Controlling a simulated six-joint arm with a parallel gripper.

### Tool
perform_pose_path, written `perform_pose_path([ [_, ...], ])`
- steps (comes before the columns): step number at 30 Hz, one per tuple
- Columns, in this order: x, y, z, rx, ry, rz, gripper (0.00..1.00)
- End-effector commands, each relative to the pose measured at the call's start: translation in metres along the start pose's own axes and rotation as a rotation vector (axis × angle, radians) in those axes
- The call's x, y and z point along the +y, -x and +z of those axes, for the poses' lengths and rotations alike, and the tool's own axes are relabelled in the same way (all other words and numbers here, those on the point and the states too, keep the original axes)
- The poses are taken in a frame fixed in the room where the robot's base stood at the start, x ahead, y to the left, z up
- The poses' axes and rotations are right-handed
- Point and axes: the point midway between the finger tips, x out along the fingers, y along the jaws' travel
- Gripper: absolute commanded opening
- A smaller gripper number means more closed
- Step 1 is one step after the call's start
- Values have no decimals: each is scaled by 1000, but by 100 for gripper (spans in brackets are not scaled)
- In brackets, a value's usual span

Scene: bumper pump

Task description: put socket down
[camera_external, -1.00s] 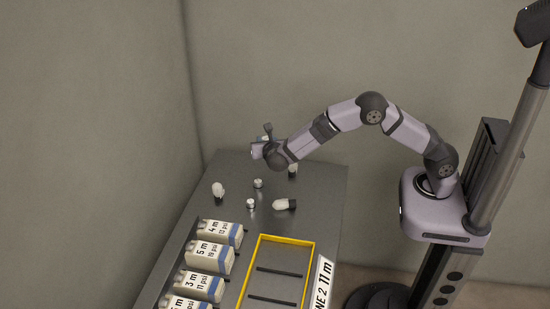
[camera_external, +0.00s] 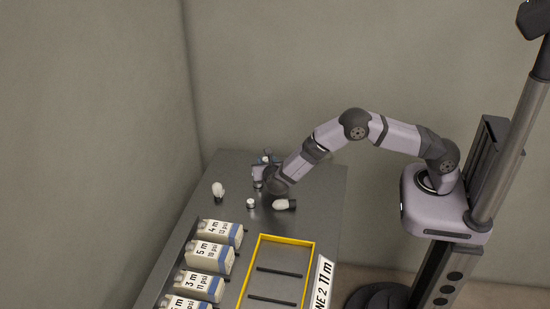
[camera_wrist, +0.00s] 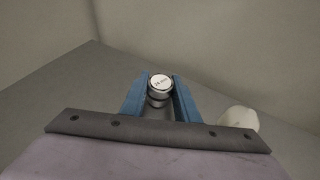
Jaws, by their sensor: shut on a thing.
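My gripper (camera_wrist: 160,98) is shut on a round silver socket (camera_wrist: 160,82), which sits between the two blue fingers in the wrist view. Its pale top face bears a small label, perhaps "24 mm". In the external view my gripper (camera_external: 263,166) is low over the back of the grey table, and the held socket is mostly hidden there. Whether it touches the table I cannot tell. A second small silver piece (camera_external: 258,184) shows just below my gripper, partly covered. A third (camera_external: 251,203) stands nearer the front.
A white, dark-based piece (camera_external: 218,190) stands at left; a similar one (camera_external: 284,204) lies on its side. A pale rounded thing (camera_wrist: 240,118) is right of my gripper. Labelled bottles (camera_external: 210,257) and a yellow-edged tray (camera_external: 314,258) are in front. The table's back left is clear.

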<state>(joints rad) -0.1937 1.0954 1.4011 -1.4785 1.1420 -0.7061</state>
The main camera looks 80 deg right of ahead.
Motion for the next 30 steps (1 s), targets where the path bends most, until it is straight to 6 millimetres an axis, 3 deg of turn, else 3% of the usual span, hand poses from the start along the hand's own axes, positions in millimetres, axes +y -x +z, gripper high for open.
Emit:
perform_pose_path([
  [12,0,-2,-4,-1,-2,1,2],
  [13,0,-2,-5,0,-1,0,30],
  [15,0,-2,-4,0,-1,0,47],
  [30,1,6,-1,0,-1,3,47],
])
